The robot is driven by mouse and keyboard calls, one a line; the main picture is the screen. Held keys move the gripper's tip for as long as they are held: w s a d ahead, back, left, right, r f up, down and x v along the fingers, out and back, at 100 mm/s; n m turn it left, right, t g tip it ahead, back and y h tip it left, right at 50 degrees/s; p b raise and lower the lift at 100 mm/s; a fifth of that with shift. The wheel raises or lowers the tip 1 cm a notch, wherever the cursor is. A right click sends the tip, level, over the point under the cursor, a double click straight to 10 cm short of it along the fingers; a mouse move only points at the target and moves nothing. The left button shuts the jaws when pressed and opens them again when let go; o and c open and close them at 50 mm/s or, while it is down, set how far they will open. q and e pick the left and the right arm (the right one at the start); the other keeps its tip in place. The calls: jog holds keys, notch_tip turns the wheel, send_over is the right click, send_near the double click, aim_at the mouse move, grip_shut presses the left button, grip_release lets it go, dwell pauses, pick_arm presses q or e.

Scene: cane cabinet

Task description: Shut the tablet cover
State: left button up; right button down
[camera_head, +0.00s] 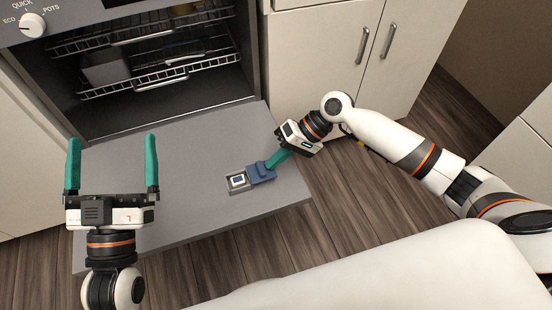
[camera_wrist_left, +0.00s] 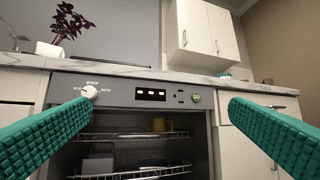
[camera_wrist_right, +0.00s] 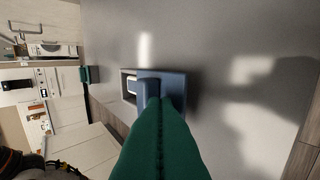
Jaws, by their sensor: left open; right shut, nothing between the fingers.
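The blue tablet cover (camera_head: 261,172) is on the inner face of the lowered dishwasher door (camera_head: 190,212). Beside it is the small grey tablet compartment (camera_head: 238,182), uncovered, with a pale and blue tablet showing in it. In the right wrist view the cover (camera_wrist_right: 176,86) lies to the right of the compartment (camera_wrist_right: 129,84). My right gripper (camera_head: 269,164) is shut and empty, its tips at the cover; I cannot tell whether they touch it. My left gripper (camera_head: 111,136) is open and empty above the left part of the door.
The dishwasher's racks (camera_head: 150,72) are inside the cavity, with a grey container (camera_head: 105,68) on one. White cabinets (camera_head: 330,60) with handles stand to the right. Wooden floor (camera_head: 375,215) surrounds the door. The door's middle is clear.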

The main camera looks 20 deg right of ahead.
aim_at(250, 175)
jog(key=shift+a+r+p, duration=0.15)
jog(key=shift+a+p, duration=0.65)
jog(key=shift+p, duration=0.05)
jog(key=shift+a+p, duration=0.75)
jog(key=shift+a, duration=0.15)
pick_arm(q)
jog(key=s+a+f+g+y+p, duration=0.1)
jog(key=s+a+f+g+y, duration=0.1)
jog(key=f+g, duration=0.5)
jog(key=s+a+f+g+y+p, duration=0.1)
jog(key=s+a+f+g+y, duration=0.1)
jog(key=f+g, duration=0.5)
notch_tip(250, 175, down, 4)
jog(key=shift+s+r+n+y, duration=0.1)
jog(key=shift+s+n+y, duration=0.25)
jog(key=shift+s, duration=0.4)
pick_arm(e)
jog(key=a, duration=0.3)
jog(key=shift+s+a, duration=0.15)
jog(key=shift+a, duration=0.05)
pick_arm(q)
jog(key=shift+a, duration=0.1)
